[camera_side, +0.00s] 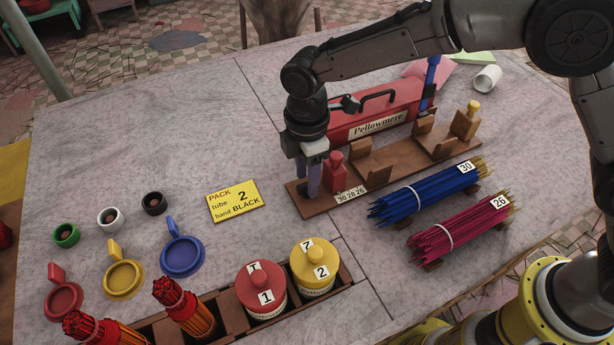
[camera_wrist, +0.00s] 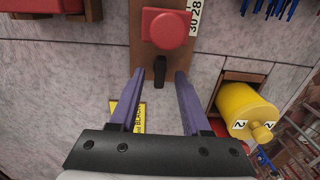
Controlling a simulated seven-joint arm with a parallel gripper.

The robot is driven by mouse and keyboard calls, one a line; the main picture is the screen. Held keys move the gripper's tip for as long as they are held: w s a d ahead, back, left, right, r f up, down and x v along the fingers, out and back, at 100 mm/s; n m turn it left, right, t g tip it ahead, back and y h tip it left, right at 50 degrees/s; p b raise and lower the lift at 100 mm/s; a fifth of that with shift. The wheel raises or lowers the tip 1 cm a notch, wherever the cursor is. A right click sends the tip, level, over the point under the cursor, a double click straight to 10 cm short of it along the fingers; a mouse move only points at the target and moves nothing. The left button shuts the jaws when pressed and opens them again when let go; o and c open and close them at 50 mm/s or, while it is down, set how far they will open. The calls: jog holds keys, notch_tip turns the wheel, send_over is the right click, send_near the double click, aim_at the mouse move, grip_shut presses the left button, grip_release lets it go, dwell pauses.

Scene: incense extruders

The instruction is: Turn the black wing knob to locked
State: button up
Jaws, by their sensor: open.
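The black wing knob (camera_wrist: 160,71) shows in the wrist view at the near end of a wooden board (camera_wrist: 144,60), just below a red block (camera_wrist: 168,28). Its wing lies roughly along the board's length. My gripper (camera_wrist: 160,77) is open, its two purple fingers on either side of the knob with gaps visible. I cannot tell whether the fingertips are down at its height. In the side view my gripper (camera_side: 311,184) points down over the left end of the board, beside the red block (camera_side: 335,172), and hides the knob. No locked mark is readable.
A red toolbox (camera_side: 385,108) stands behind the board. Blue (camera_side: 425,193) and magenta (camera_side: 460,229) stick bundles lie to the right. A yellow card (camera_side: 235,201) lies to the left. Red (camera_side: 260,288) and yellow (camera_side: 314,267) canisters stand in the front rack.

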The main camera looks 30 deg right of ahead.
jog(key=shift+f, duration=0.5)
grip_shut()
